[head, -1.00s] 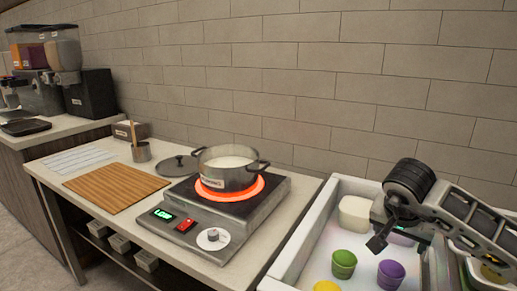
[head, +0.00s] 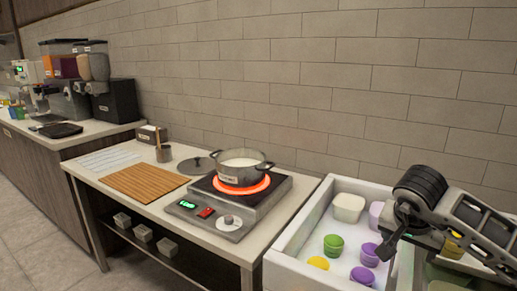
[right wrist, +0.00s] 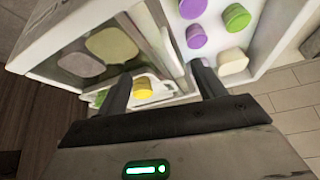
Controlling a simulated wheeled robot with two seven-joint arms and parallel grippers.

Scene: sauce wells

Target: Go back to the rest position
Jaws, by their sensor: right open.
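My right gripper (head: 388,250) shows at the right of the head view, its arm coming in from the right edge. It is open and empty, above the right part of a white bin (head: 283,248). In the right wrist view its two fingers (right wrist: 162,88) stand apart with nothing held between them. Small cups and containers lie below and beyond the fingers. The left gripper is not in view.
The bin holds a green cup (head: 333,245), purple cups (head: 362,276) and a white container (head: 348,207). Left of it, a pot (head: 240,168) sits on a glowing hot plate (head: 228,222). A wooden board (head: 143,182) lies farther left. Dispensers (head: 93,65) stand at far left.

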